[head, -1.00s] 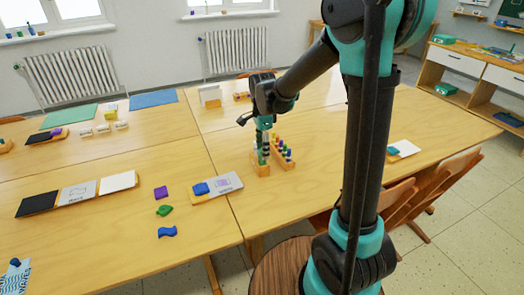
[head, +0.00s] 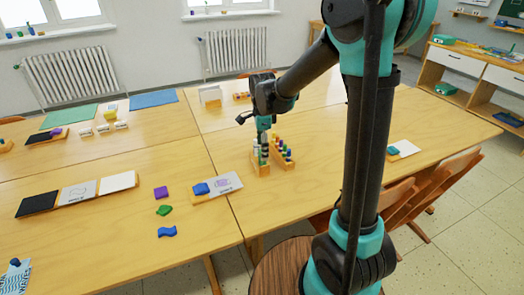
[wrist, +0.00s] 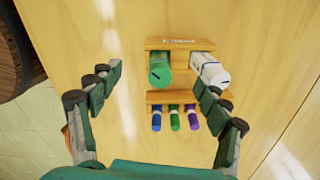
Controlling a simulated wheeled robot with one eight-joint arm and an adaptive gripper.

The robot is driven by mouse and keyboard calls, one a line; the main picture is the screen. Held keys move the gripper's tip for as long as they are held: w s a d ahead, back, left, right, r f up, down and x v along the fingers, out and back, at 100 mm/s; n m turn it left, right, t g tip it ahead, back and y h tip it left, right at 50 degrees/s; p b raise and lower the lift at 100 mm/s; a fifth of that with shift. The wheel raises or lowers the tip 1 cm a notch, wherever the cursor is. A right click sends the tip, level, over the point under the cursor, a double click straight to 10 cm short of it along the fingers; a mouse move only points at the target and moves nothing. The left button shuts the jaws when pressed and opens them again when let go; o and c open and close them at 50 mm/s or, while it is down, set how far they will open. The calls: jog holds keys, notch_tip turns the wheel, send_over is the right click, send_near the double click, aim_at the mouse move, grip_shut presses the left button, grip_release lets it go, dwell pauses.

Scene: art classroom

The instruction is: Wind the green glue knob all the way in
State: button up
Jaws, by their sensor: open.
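A wooden stand (wrist: 152,44) holds a green glue stick (wrist: 160,60) on its left and a white glue stick (wrist: 210,70) on its right in the wrist view. The round green knob end (wrist: 159,77) faces my wrist camera. My gripper (wrist: 156,88) is open and empty, with one finger at each side of the stand and neither touching the glue sticks. In the head view the stand (head: 260,170) is on the table with my gripper (head: 264,136) above it. How far the knob is wound cannot be told.
A second wooden rack (wrist: 185,96) with blue, green and purple sticks is close beside the stand. Purple (head: 161,192), green (head: 164,210) and blue (head: 167,231) pieces lie left on the table (head: 110,240). A white board with a blue block (head: 201,189) lies nearer the stand.

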jog(key=m, duration=1)
jog(key=c, duration=1.5)
jog(key=shift+c, duration=0.2)
